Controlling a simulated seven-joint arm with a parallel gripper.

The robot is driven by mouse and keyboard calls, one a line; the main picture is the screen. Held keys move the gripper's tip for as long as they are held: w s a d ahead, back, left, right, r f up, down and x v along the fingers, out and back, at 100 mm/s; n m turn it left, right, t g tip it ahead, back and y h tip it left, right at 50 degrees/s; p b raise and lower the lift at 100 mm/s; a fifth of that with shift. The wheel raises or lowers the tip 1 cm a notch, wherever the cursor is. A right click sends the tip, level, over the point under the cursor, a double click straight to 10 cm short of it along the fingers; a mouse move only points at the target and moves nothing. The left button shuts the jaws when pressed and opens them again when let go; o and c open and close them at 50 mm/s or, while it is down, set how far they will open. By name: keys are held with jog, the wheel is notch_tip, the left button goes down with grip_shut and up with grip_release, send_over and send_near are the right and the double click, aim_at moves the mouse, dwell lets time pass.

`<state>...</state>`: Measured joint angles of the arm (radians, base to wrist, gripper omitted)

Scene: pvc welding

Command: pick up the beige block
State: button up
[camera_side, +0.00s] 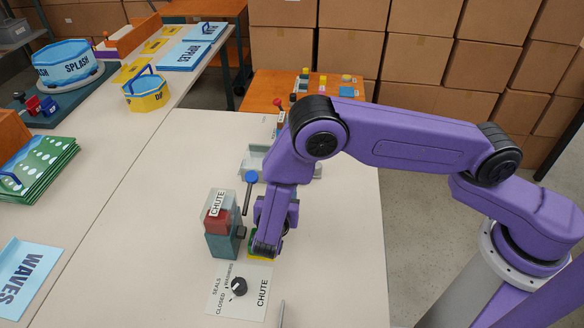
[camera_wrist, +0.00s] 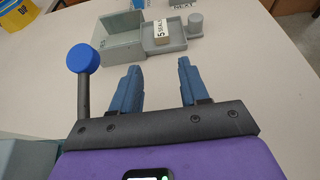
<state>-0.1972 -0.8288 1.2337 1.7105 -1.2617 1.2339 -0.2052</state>
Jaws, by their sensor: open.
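The beige block (camera_wrist: 161,31), lettered with a 5 and a word like "SEALS", sits at the grey tray (camera_wrist: 120,42) in the wrist view, in or on its shallow right part. In the side view the tray (camera_side: 253,160) is partly behind my arm, and I cannot make out the block there. My gripper (camera_wrist: 159,68) is open and empty, its two blue fingers pointing toward the tray and short of it. In the side view my gripper (camera_side: 266,243) is low over the table, beside the teal and red chute box, with its fingers hard to make out.
A lever with a blue knob (camera_wrist: 83,58) stands close left of my fingers. The chute box (camera_side: 222,240) and a panel with a black dial (camera_side: 238,288) are nearby. A grey cylinder (camera_wrist: 196,24) stands right of the block. The tabletop to the right is clear.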

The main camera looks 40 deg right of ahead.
jog(key=x, duration=1)
jog(key=shift+d+f, duration=0.1)
jog(key=shift+d, duration=0.05)
jog(key=shift+x, duration=3.15)
jog(key=shift+f, duration=0.15)
jog(key=c, duration=0.8)
